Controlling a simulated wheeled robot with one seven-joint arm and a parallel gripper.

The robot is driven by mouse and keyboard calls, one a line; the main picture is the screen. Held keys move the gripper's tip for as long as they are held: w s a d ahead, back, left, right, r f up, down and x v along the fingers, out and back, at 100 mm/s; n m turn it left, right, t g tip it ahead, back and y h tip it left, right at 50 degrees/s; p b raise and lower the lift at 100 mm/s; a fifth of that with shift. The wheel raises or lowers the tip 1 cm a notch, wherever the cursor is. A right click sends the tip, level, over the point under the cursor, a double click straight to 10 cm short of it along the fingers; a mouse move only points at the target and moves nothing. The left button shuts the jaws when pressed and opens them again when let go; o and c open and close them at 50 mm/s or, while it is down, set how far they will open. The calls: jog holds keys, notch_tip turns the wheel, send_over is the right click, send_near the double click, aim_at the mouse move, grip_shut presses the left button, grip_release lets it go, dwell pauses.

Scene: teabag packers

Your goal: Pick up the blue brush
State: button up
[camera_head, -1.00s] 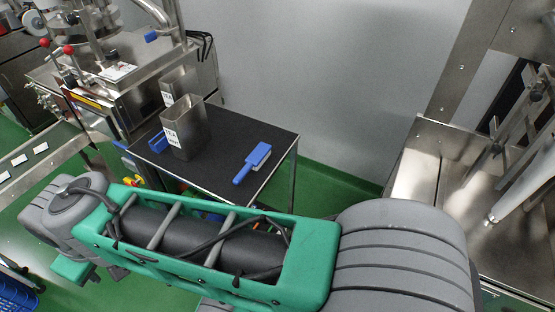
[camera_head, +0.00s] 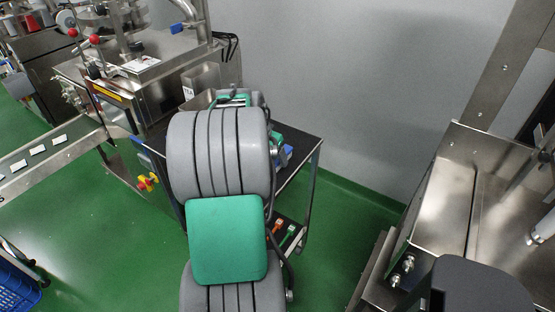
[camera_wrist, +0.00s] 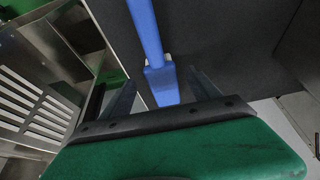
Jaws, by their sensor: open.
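The blue brush (camera_wrist: 152,40) lies on the dark table top in the wrist view, its long blue handle running up to the top edge. Its wider blue end (camera_wrist: 162,86) is nearer to me. My gripper (camera_wrist: 162,92) is open, with one dark finger on each side of the brush's near end and visible gaps to it. I cannot tell how far above the table the fingers are. In the head view my arm covers most of the table and hides the gripper; only a small blue patch (camera_head: 287,154) shows beside the arm, perhaps the brush.
The small dark table (camera_head: 308,150) stands against the grey wall. A metal tea container (camera_head: 200,101) is at its back left, partly hidden by my arm. A steel packing machine (camera_head: 135,75) stands to the left, and steel equipment (camera_head: 450,200) to the right. Green floor lies between.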

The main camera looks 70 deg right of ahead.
aim_at(273, 159)
jog(key=x, duration=0.3)
jog(key=shift+d+f, duration=0.15)
jog(key=shift+f, duration=0.05)
jog(key=shift+w, duration=0.1)
jog(key=c, duration=1.5)
jog(key=shift+c, duration=0.2)
jog(key=shift+r, duration=0.55)
jog(key=v, duration=0.2)
jog(key=shift+w+d+r, duration=0.1)
jog(key=shift+d+r, duration=0.05)
jog(key=shift+r, duration=0.35)
jog(key=a+r, duration=0.2)
jog(key=w+a+r, duration=0.1)
jog(key=a+r, duration=0.1)
jog(key=shift+r+b, duration=0.3)
jog(key=shift+b, duration=0.1)
jog(key=w+a+r, duration=0.1)
jog(key=a+r, duration=0.1)
jog(key=a, duration=0.2)
jog(key=w+a+r+b, duration=0.1)
jog(key=a+r, duration=0.1)
jog(key=a, duration=0.3)
jog(key=shift+r, duration=0.25)
